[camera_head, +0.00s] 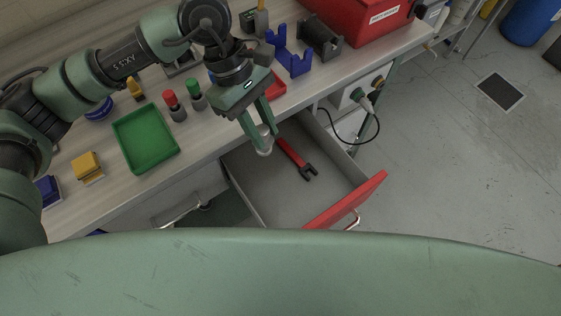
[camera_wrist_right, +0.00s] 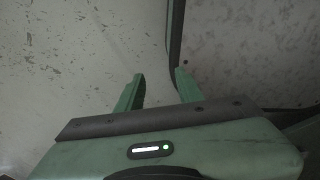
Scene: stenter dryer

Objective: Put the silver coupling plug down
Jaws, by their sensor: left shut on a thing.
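My left gripper (camera_head: 264,136) is shut on the silver coupling plug (camera_head: 265,150), a small grey piece that shows just below its fingertips. The gripper points down at the back left corner of the open drawer (camera_head: 327,189). In the picture the plug overlaps the drawer's inside, close to its left wall. I cannot tell how high above the drawer floor it is. My right gripper (camera_wrist_right: 158,83) shows in the right wrist view with its two green fingers apart and nothing between them.
A red wrench (camera_head: 298,160) lies in the drawer. A green tray (camera_head: 147,136) is on the bench, with red (camera_head: 174,104) and green (camera_head: 195,95) capped pieces beside it. A blue bracket (camera_head: 290,52) and a red box (camera_head: 362,22) stand farther back. The drawer's front half is clear.

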